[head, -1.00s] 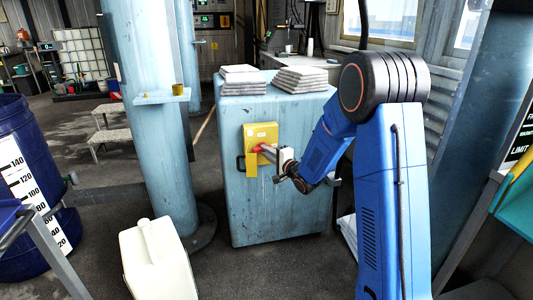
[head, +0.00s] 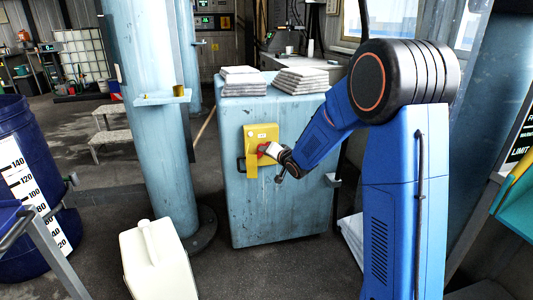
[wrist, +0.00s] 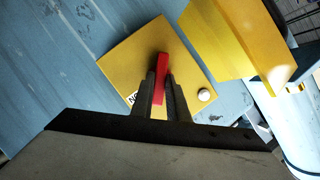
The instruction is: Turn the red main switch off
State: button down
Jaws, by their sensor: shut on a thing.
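The red main switch (head: 263,148) sits on a yellow plate (head: 251,136) on the front of the blue-grey cabinet (head: 284,195). In the wrist view the red switch handle (wrist: 161,78) stands out from the yellow plate (wrist: 135,62), lying close to upright in the picture with a slight tilt. My gripper (wrist: 160,90) has its two dark fingers on either side of the handle and is shut on it. In the head view my gripper (head: 268,149) reaches the plate from the right, and its fingertips are hard to make out.
Stacked grey-white sacks (head: 300,80) lie on the cabinet top. A yellow part (wrist: 235,40) juts out beside the plate in the wrist view, with a round white button (wrist: 204,95) nearby. A blue column (head: 160,130) and a cream canister (head: 157,262) stand left of the cabinet.

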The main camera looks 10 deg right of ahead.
jog(key=shift+a+n+h, duration=0.1)
jog(key=shift+n+h, duration=0.4)
jog(key=shift+n, duration=0.4)
jog(key=c, duration=1.7)
grip_release()
jog(key=v, duration=1.7)
jog(key=shift+s+r, duration=0.1)
jog(key=shift+r, duration=0.25)
